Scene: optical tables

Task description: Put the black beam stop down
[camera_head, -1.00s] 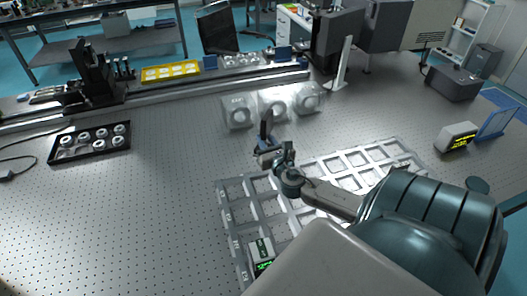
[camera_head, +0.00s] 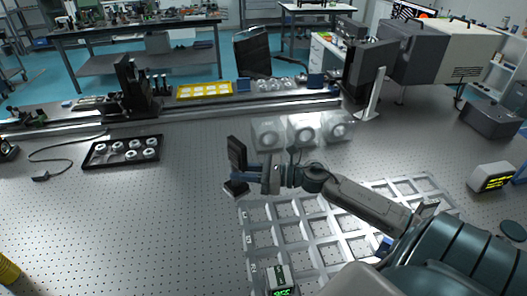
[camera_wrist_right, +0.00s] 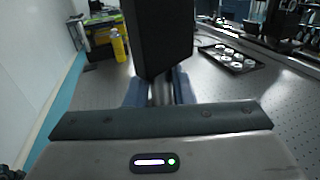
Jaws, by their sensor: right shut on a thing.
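The black beam stop (camera_head: 237,154) is a dark upright plate in the head view, with a dark foot (camera_head: 235,188) below. My right gripper (camera_head: 247,173) is shut on it, with blue fingers around its lower part. In the right wrist view the beam stop (camera_wrist_right: 158,38) stands as a large black block beyond the fingers (camera_wrist_right: 160,92). It is left of the grey grid tray, over bare table. I cannot tell whether its foot touches the table. My left gripper is not in view.
The perforated table (camera_head: 150,220) is clear left of the gripper. A black tray of round parts (camera_head: 122,151) lies farther left. Glassy cubes (camera_head: 303,131) stand behind the gripper. The grid tray (camera_head: 300,222) lies to its right, with a small lit display box (camera_head: 278,278) on it.

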